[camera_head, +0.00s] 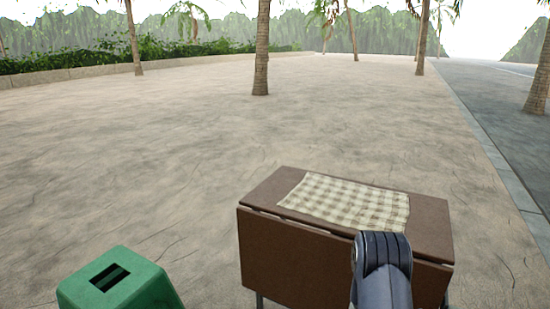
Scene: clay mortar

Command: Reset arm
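A grey arm link of mine rises at the bottom right of the head view, in front of the brown table (270,189). My gripper is not in view. No mortar shows in this view.
A checked cloth (345,201) lies flat on the brown table, with nothing on it. A green stool or box (122,283) with a dark slot in its top stands at the lower left. Several palm trees (261,50) stand farther back. Open sandy ground (150,150) surrounds the table, and a paved road (500,95) runs at right.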

